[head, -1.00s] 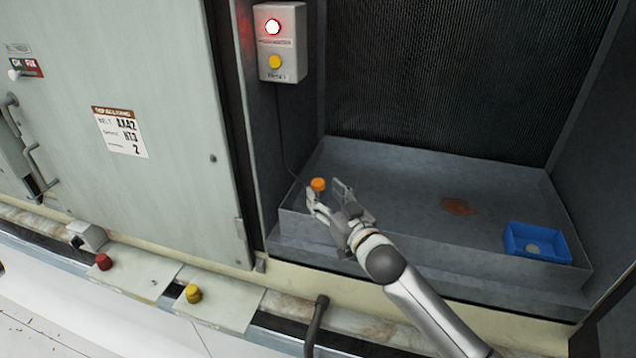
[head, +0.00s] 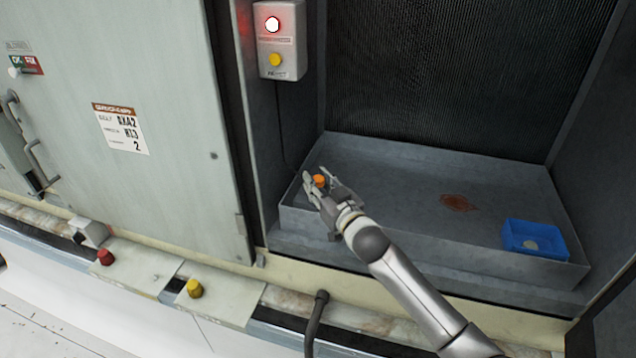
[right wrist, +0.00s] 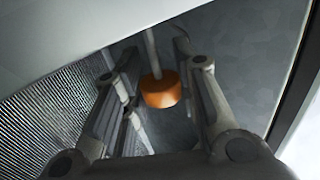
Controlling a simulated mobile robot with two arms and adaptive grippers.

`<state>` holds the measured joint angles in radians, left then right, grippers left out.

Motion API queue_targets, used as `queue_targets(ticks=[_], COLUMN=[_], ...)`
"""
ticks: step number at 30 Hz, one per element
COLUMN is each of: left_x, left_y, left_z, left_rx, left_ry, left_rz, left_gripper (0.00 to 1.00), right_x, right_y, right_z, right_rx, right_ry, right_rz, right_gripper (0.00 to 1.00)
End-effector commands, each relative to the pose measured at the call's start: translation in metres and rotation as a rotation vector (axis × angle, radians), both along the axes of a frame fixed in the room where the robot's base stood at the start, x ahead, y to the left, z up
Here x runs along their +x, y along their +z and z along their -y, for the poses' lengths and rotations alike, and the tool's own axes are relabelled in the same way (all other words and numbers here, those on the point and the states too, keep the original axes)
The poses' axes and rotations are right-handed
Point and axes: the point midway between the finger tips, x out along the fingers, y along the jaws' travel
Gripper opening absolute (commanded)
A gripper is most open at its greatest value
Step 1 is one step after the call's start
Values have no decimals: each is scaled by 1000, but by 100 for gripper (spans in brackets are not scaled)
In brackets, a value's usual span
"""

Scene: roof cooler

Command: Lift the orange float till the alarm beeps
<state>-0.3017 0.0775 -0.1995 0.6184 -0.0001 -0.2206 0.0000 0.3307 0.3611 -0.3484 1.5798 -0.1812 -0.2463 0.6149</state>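The orange float (head: 319,180) is at the left end of the grey pan (head: 420,240). In the right wrist view the float (right wrist: 161,90) hangs at the end of a thin pale rod, between the two fingers. My right gripper (head: 320,176) is open around the float; gaps show on both sides of it in the wrist view (right wrist: 155,60). The alarm box (head: 279,40) on the left wall has a lit red-white lamp (head: 272,25) and a yellow button (head: 275,60). A dark cable runs down from it towards the float. My left gripper is not in view.
A blue tray (head: 508,236) with a pale round thing in it sits at the pan's right end. A rusty brown patch (head: 459,203) marks the pan floor. A red knob (head: 105,257) and a yellow knob (head: 194,288) stand on plates along the front ledge. The pan's middle is clear.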

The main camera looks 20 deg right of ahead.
Motion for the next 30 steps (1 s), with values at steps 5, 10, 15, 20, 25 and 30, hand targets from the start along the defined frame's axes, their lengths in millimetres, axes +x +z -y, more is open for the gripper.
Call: queue_targets(ticks=[5, 10, 15, 20, 25, 30], left_x=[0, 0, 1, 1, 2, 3], left_y=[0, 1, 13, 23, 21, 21], left_z=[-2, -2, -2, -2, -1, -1], left_rx=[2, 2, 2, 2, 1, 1], left_ry=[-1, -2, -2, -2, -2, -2], left_rz=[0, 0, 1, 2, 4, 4], left_gripper=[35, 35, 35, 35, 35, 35], right_x=[0, 0, 0, 0, 0, 0], right_y=[0, 0, 14, 26, 24, 24], right_z=[0, 0, 0, 0, 0, 0], right_rx=[0, 0, 2, 2, 1, 1], right_ry=[1, 1, 0, 0, 0, 0], right_rz=[0, 0, 0, -1, -1, 0], right_gripper=[0, 0, 0, 0, 0, 35])
